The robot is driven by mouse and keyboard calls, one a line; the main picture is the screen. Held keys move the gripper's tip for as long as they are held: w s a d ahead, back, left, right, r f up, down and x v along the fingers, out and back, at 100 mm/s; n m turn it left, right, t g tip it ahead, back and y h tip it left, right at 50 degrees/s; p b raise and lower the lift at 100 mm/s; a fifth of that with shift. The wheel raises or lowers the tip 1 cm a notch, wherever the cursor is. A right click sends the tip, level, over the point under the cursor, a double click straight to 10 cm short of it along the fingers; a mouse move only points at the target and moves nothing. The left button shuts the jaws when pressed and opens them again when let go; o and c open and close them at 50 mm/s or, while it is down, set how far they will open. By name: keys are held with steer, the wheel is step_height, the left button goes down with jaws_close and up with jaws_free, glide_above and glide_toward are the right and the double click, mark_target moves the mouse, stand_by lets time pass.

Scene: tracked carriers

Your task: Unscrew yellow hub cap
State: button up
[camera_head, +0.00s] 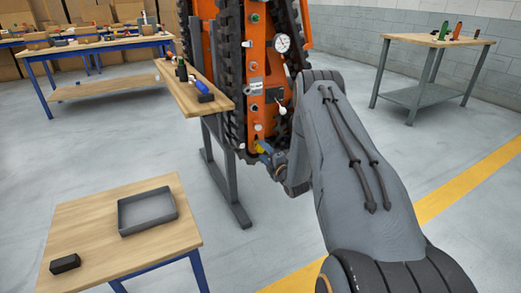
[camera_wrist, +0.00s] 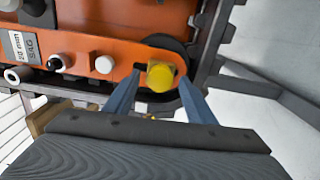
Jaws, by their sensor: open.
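The yellow hub cap (camera_wrist: 161,75) sits at the end of the orange carrier panel (camera_wrist: 90,24) in the wrist view. In the head view the hub cap (camera_head: 259,148) is small, low on the upright orange panel (camera_head: 257,110). My gripper (camera_wrist: 160,92) has its two blue fingers apart, one on each side of the cap. I cannot tell whether either finger touches it. In the head view my gripper (camera_head: 264,149) is right at the cap and partly hides it.
Black tracks (camera_head: 232,70) flank the panel, with a gauge (camera_head: 282,43) and knobs above the cap. A wooden shelf (camera_head: 192,92) with small items juts out at left. A table (camera_head: 90,228) with a grey tray (camera_head: 147,211) and black block (camera_head: 65,263) stands at front left.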

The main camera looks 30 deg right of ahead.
steer(key=m, duration=0.9)
steer(key=m, duration=0.9)
steer(key=shift+p, duration=0.3)
steer(key=shift+c, duration=0.4)
